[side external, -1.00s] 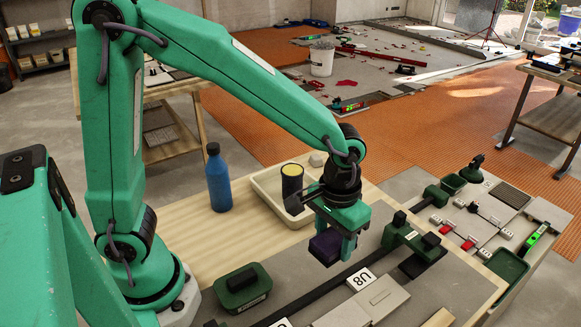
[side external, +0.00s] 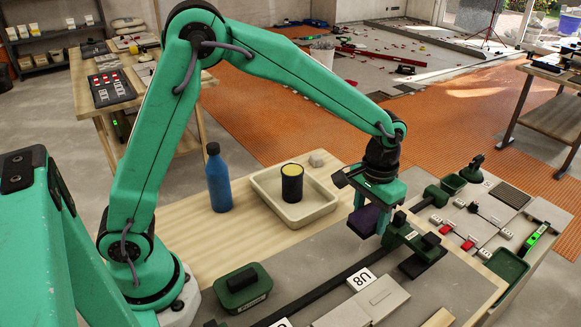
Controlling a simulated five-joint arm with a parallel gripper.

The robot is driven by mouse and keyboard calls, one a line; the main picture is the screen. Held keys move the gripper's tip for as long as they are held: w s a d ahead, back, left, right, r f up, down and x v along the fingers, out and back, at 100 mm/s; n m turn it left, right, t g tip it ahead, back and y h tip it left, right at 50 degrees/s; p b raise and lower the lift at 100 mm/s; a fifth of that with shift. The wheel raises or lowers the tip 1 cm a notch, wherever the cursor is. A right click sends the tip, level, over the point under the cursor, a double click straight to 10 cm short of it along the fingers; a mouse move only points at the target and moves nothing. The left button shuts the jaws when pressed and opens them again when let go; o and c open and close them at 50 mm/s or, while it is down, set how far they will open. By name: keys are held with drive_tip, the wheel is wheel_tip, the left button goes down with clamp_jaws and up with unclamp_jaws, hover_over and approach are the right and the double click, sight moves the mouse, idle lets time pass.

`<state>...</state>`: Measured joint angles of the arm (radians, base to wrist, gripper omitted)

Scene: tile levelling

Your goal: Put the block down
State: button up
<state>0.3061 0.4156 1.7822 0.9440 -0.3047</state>
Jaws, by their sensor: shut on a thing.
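A dark purple block (side external: 364,220) is held between the fingers of my gripper (side external: 372,210). My gripper points down and is shut on the block. The block is over the grey board near the right side of the wooden bench, close to a green clamp-like tool (side external: 409,236). I cannot tell whether the block's underside touches the board. Part of the block is hidden behind the gripper's green finger.
A cream tray (side external: 262,194) holding a dark cup with a yellow top (side external: 291,182) stands left of my gripper. Bare board lies left of the bar.

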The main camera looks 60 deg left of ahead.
drive_tip(key=w+a+f, duration=0.2)
drive_tip(key=a, duration=0.1)
drive_tip(key=w+a+f, duration=0.4)
drive_tip(key=a, duration=0.1)
drive_tip(key=shift+w+a+f, duration=0.25)
drive_tip(key=shift+w+a, duration=0.05)
drive_tip(key=shift+a, duration=0.05)
drive_tip(key=shift+f, duration=2)
drive_tip(key=shift+f, duration=0.15)
drive_tip(key=o, duration=1.1)
wheel_tip(320, 180, up, 12)
drive_tip(key=shift+r, duration=0.2)
drive_tip(key=shift+s, duration=0.1)
